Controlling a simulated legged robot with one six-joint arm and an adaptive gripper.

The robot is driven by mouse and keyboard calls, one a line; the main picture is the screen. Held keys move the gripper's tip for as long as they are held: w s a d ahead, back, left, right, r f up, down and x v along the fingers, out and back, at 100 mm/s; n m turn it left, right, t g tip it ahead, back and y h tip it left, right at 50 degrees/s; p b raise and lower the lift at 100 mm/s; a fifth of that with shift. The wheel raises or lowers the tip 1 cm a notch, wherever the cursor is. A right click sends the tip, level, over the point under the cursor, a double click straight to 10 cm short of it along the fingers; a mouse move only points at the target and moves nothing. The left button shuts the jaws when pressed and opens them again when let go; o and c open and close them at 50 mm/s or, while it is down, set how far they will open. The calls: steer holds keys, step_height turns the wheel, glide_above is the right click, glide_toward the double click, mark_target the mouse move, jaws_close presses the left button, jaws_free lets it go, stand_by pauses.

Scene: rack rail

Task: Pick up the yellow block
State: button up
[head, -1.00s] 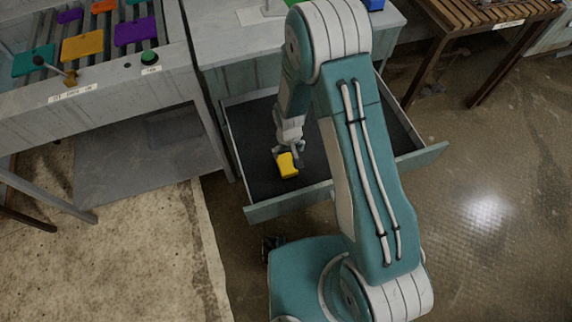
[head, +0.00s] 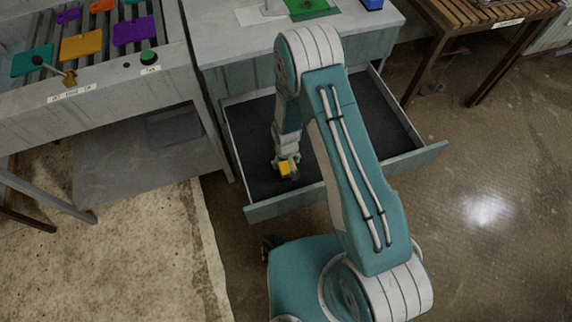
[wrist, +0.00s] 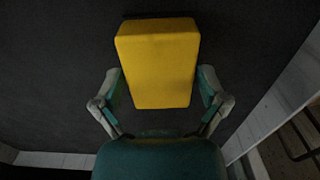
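The yellow block (head: 285,170) lies in the open drawer (head: 278,211) on its dark floor. My gripper (head: 287,165) is down in the drawer at the block and covers part of it in the head view. In the wrist view the yellow block (wrist: 158,62) lies between the two fingers of my gripper (wrist: 161,90). The fingers are spread, one on each side of the block's near part. A thin dark gap shows beside each finger, so the gripper is open. The block's far end reaches beyond the fingertips.
The drawer walls stand around the gripper, with the right part of the drawer floor empty. The grey counter (head: 235,45) above carries a green sheet (head: 308,8) and a blue item (head: 372,4). A rail rack with coloured plates (head: 82,46) stands left, a slatted wooden table (head: 490,14) right.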

steer(key=c, duration=0.5)
steer(key=shift+c, duration=0.2)
step_height(320, 180, up, 10)
steer(key=shift+r, duration=0.1)
steer(key=o, duration=0.6)
steer(key=c, duration=0.4)
